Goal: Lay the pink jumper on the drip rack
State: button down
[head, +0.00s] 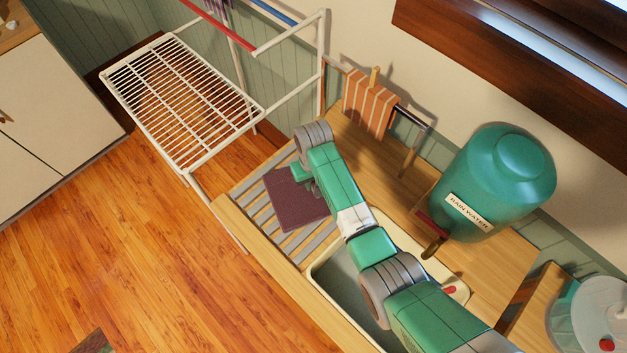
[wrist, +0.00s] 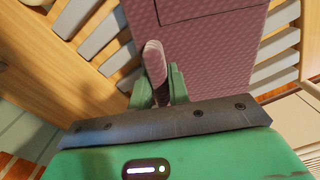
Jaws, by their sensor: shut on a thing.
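The pink jumper (head: 297,203), a dark mauve folded cloth, shows flat over a slatted grey rack (head: 250,193) in the wooden counter; I cannot tell whether it touches the slats. It fills the upper middle of the wrist view (wrist: 212,50), with slats (wrist: 100,30) on both sides. My gripper (head: 304,178) is at the jumper's upper edge in the head view. In the wrist view, its green fingers (wrist: 158,88) are shut on a raised pinch of the cloth. My arm hides part of the rack's right side.
A white wire rack (head: 183,98) with rails stands at the upper left. A sink (head: 335,283) is below my arm. A striped orange towel (head: 369,104) hangs on a rail behind. A green rain-water tank (head: 497,183) stands at right.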

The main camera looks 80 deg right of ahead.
jog(key=c, duration=1.3)
grip_release()
notch_tip(320, 180, up, 12)
jog(key=shift+r+p, duration=0.1)
jog(key=shift+p, duration=0.5)
jog(key=shift+w, duration=0.1)
